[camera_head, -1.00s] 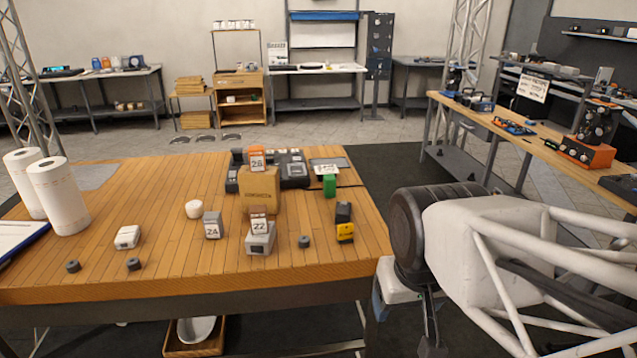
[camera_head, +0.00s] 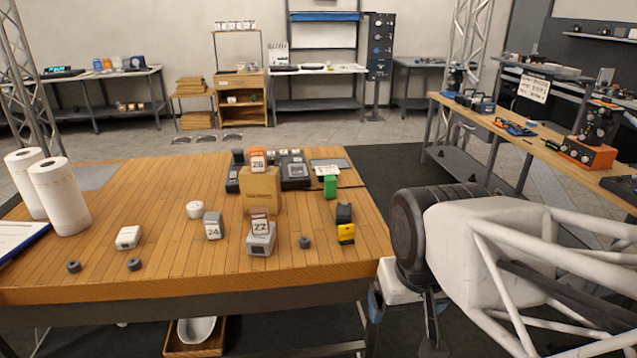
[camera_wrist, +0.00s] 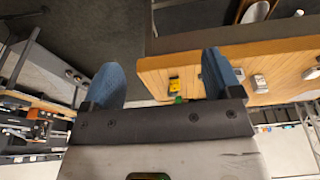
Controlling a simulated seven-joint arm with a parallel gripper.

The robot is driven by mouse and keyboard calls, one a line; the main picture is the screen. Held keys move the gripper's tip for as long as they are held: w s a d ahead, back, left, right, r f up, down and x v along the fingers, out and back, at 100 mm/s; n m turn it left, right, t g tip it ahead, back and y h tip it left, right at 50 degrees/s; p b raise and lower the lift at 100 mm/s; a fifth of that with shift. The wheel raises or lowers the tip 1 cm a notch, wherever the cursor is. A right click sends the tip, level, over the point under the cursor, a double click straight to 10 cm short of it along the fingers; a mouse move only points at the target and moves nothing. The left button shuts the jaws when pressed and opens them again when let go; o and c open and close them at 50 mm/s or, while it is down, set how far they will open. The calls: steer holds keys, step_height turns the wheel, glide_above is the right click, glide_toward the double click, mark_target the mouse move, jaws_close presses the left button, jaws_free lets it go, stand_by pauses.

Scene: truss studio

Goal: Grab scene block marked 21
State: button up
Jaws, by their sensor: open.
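I cannot read a 21 on any block. On the wooden table stand a grey block marked 24 (camera_head: 213,226), a brown-and-white block marked 22 (camera_head: 260,225) on a grey block (camera_head: 261,243), and an orange block marked 26 (camera_head: 258,160) on a cardboard box (camera_head: 261,190). A green block (camera_head: 330,187) and a black-and-yellow block (camera_head: 346,233) show no readable number. My gripper (camera_wrist: 163,80) is open, its two blue fingers apart with nothing held. It is off the table's right front corner. The yellow block also shows between the fingers in the wrist view (camera_wrist: 184,85), beyond them.
The wooden table (camera_head: 170,265) carries two paper rolls (camera_head: 60,195), a white puck (camera_head: 194,209), a small white box (camera_head: 128,237) and dark rings. Dark devices (camera_head: 293,168) stand behind the cardboard box. Dark floor lies right of the table; a side bench (camera_head: 480,115) stands beyond.

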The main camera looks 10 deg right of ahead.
steer(key=m+t, duration=0.3)
steer(key=t, duration=0.5)
glide_above(332, 180)
steer(key=s+a, duration=0.2)
steer(key=s, duration=1.5)
step_height(332, 180, down, 5)
steer(key=w+f, duration=0.2)
steer(key=w, duration=0.2)
steer(key=w+d+f+m+t+h, duration=0.1)
steer(key=w+f, duration=0.1)
steer(key=w, duration=0.2)
steer(key=w+f+t, duration=0.1)
steer(key=w+f, duration=0.1)
steer(key=w, duration=0.2)
steer(key=shift+d+f, duration=0.15)
steer(key=shift+f, duration=0.25)
steer(key=shift+w, duration=0.1)
steer(key=shift+x, duration=1.2)
steer(key=shift+w+f, duration=0.1)
steer(key=shift+w, duration=0.05)
